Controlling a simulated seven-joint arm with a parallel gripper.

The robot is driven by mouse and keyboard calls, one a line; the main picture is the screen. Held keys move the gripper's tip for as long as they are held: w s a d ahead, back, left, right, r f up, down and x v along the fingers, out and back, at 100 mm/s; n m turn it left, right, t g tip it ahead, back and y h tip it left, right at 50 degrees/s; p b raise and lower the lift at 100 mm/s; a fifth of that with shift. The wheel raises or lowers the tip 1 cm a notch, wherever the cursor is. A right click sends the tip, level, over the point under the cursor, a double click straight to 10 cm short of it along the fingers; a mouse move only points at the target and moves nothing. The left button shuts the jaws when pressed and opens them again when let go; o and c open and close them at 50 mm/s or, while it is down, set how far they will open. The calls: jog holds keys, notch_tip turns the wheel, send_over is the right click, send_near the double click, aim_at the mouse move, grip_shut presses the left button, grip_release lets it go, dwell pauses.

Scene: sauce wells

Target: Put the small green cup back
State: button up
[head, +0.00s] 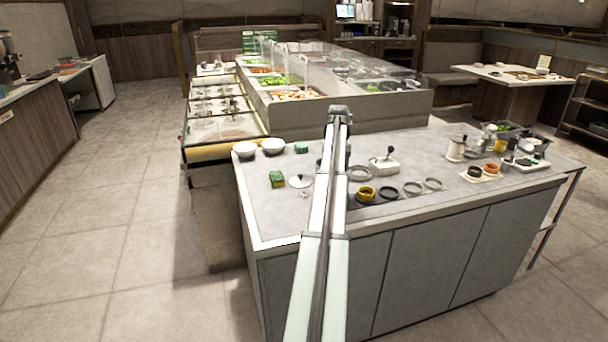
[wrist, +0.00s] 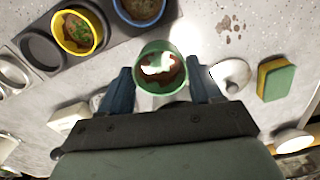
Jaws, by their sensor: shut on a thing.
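The small green cup (wrist: 160,72) with red-brown sauce and a bright white patch in it is between the fingers of my gripper (wrist: 162,88), which is shut on it in the wrist view. In the head view my arm hides the cup and fingertips. A dark strip of wells holds a yellow cup (head: 367,193), also seen in the wrist view (wrist: 78,32), and a blue cup (wrist: 140,8). Beside the yellow cup is an empty dark well (head: 388,193), seen in the wrist view too (wrist: 42,50). Lighter empty rings (head: 412,188) lie farther right in the head view.
A pale lid-like disc (head: 300,182) and a green-yellow sponge (head: 277,180) lie on the left of the counter. White bowls (head: 272,145) stand behind them. A white container with a knob (head: 384,164) and a steel pot (head: 455,148) stand right. Brown spots (wrist: 230,26) mark the counter.

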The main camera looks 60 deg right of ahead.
jog(key=s+d+r+m, duration=0.1)
jog(key=s+d, duration=0.3)
jog(key=s, duration=0.5)
jog(key=s+d+r+m, duration=0.1)
jog(key=s+d, duration=0.4)
jog(key=s, duration=0.5)
jog(key=shift+f, duration=3.3)
jog(key=shift+a+f, duration=0.1)
jog(key=shift+f, duration=0.4)
jog(key=o, duration=1.1)
jog(key=shift+r, duration=0.1)
jog(key=shift+r, duration=3.9)
